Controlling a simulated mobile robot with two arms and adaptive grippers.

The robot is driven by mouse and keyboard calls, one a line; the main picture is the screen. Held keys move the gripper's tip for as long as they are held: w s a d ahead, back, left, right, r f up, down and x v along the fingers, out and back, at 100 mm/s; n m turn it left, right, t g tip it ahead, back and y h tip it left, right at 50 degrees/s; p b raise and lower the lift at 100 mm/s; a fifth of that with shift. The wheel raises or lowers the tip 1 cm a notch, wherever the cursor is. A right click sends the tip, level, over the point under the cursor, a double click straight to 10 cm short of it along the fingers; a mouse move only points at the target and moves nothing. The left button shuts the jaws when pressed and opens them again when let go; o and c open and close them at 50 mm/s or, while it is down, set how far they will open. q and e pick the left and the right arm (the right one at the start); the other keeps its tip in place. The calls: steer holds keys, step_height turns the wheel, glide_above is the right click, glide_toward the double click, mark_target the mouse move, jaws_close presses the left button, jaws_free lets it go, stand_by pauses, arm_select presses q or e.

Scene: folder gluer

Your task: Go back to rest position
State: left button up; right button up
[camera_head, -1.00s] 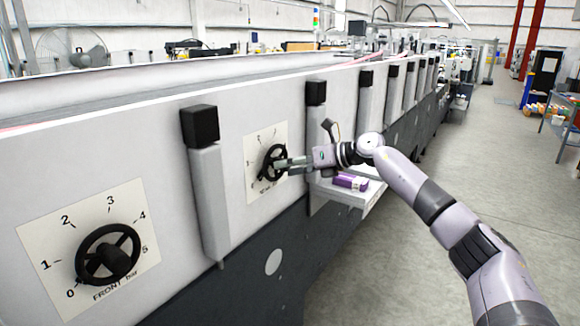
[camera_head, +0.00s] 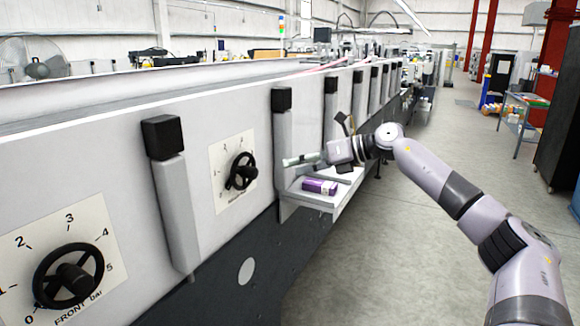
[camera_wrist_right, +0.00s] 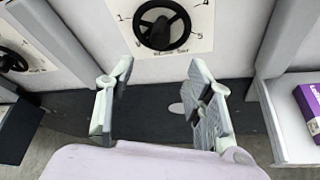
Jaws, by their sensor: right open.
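My right gripper (camera_head: 303,160) is open and empty in the head view, to the right of the rear black handwheel (camera_head: 241,171) and apart from it. In the right wrist view the two fingers of my right gripper (camera_wrist_right: 158,110) stand wide apart with nothing between them. The rear handwheel also shows beyond them at the top (camera_wrist_right: 162,25), on its white dial plate. The front handwheel (camera_head: 68,276) sits on the "FRONT bar" dial at the lower left of the head view. My left gripper is in neither view.
A purple box (camera_head: 320,187) lies on a white shelf (camera_head: 318,201) below my right gripper. Grey posts with black caps (camera_head: 162,137) stand out along the machine's side. The floor (camera_head: 420,220) right of the machine is clear.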

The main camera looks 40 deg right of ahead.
stand_by(0.5)
